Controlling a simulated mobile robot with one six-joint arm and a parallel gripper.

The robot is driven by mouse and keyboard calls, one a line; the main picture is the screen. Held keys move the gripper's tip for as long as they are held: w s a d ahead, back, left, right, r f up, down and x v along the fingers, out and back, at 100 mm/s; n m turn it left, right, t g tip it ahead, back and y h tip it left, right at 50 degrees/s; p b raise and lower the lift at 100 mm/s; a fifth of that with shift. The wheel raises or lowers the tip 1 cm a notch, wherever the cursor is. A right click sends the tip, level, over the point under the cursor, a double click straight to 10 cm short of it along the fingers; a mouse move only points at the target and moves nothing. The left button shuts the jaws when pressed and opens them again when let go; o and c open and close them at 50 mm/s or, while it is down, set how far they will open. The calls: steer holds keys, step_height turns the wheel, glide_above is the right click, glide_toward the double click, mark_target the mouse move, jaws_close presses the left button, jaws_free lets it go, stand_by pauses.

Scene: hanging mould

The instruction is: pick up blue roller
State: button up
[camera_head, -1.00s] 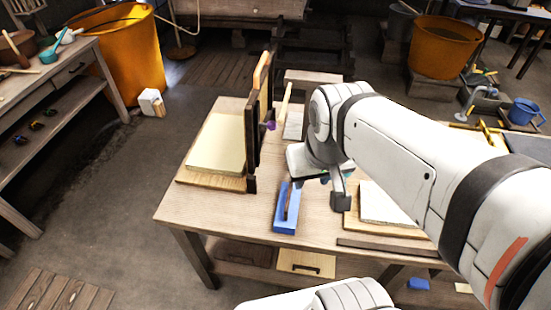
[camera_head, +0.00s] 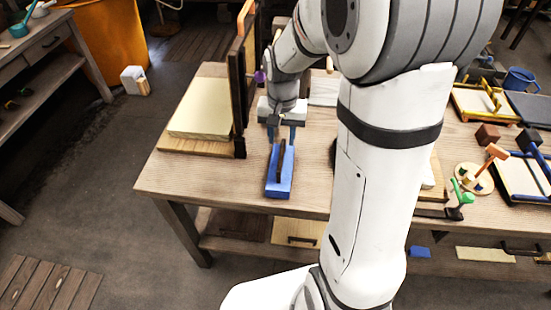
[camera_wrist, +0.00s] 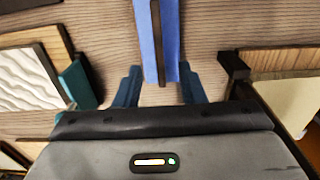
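The blue holder (camera_wrist: 171,45) lies just ahead of the fingers. The roller does not show in the wrist view.
A cream slab on a board (camera_head: 203,120) and a dark upright frame (camera_head: 241,100) stand left of my gripper. A green roller (camera_head: 462,195), an orange-handled tool (camera_head: 490,160) and a yellow-framed tray (camera_head: 487,102) are at the right. My arm hides the table's middle.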

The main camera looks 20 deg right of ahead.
mark_target(281, 153)
step_height(281, 153, down, 7)
steer(key=shift+s+f, duration=0.1)
steer(key=shift+f, duration=0.1)
stand_by(0.3)
